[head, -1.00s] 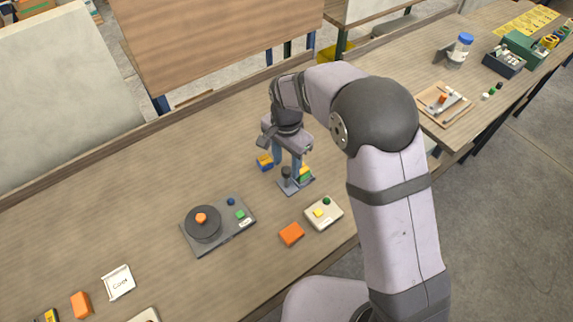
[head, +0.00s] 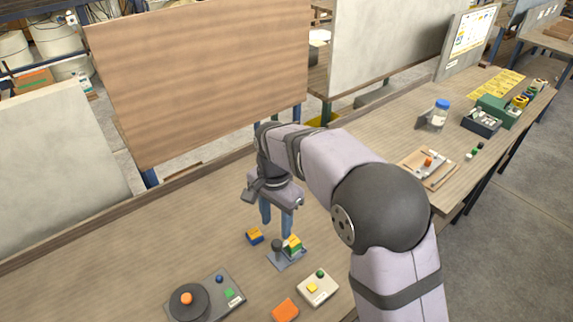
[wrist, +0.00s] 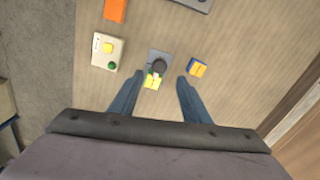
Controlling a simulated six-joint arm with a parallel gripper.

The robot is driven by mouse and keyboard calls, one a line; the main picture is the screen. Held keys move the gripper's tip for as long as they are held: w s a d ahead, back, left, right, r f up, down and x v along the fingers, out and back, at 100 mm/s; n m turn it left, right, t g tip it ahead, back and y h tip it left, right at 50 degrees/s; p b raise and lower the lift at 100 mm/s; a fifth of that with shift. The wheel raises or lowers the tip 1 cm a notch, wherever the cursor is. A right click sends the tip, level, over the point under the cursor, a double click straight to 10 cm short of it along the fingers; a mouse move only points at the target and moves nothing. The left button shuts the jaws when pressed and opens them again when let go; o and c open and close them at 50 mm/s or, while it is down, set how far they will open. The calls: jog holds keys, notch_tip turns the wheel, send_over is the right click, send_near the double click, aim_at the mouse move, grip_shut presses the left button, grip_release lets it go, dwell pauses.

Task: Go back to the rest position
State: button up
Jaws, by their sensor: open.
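My gripper (head: 276,222) hangs above the wooden workbench (head: 110,265), pointing down. Its two blue-grey fingers are apart with nothing between them; they also show in the wrist view (wrist: 158,98). Below the fingertips stands a small grey fixture (head: 287,261) with a dark round knob and a yellow-and-green block (head: 292,244) on it. A blue-and-yellow block (head: 255,236) lies to its left in the head view. In the wrist view the fixture (wrist: 158,58) and the blue-and-yellow block (wrist: 197,67) are beyond the fingers.
A turntable device (head: 205,298) stands at lower left. A cream button box (head: 318,288) and an orange block (head: 285,311) lie in front of the fixture. A wooden panel (head: 200,80) stands behind the bench. A second bench at right holds a tray (head: 428,168) and a jar (head: 439,115).

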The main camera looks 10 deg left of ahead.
jog(key=shift+w+a+n, duration=0.1)
jog(key=shift+w+n, duration=0.05)
jog(key=shift+n, duration=0.75)
jog(key=shift+w+a+n, duration=0.2)
jog(key=shift+w+n, duration=0.1)
jog(key=shift+n, duration=0.5)
jog(key=shift+w+a+f+n+t, duration=0.15)
jog(key=shift+f+n+t, duration=0.15)
jog(key=shift+n, duration=0.5)
jog(key=s+d+f+n+g, duration=0.1)
jog(key=s+d+f+n, duration=0.6)
jog(key=s, duration=0.3)
jog(key=s+d+m+g, duration=0.1)
jog(key=s+d+m, duration=0.1)
jog(key=s+d, duration=0.95)
jog(key=w+d+r+m+t, duration=0.1)
jog(key=w+d+r+m, duration=0.1)
jog(key=d, duration=0.3)
jog(key=shift+w+d+r+m, duration=0.25)
jog(key=shift+r+m, duration=0.25)
jog(key=shift+r, duration=0.4)
